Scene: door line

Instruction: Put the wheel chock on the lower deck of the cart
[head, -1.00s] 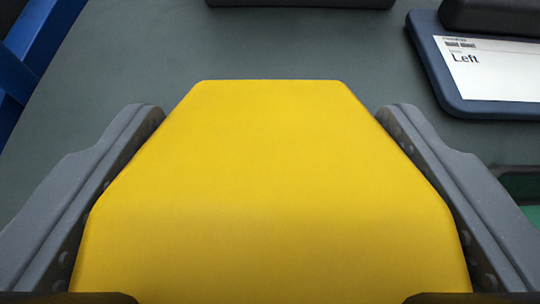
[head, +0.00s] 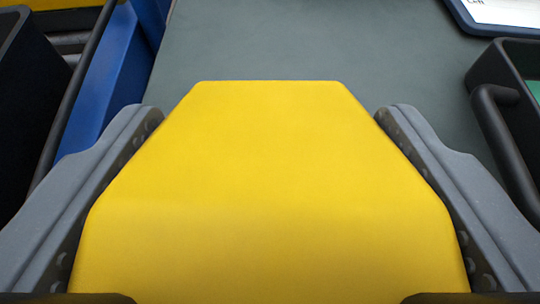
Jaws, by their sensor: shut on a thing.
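The yellow wheel chock (head: 268,190) fills the middle of the head view. My gripper (head: 268,120) is shut on it, with one grey finger along each side. The chock hides most of what lies below and behind it. I cannot make out the cart or its lower deck for certain in this view.
A grey-green surface (head: 300,40) lies beyond the chock and is clear in the middle. A blue frame (head: 118,75) and a black bin-like thing (head: 28,100) stand at left. A dark container with a handle (head: 495,100) is at right. A blue clipboard (head: 468,18) shows at top right.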

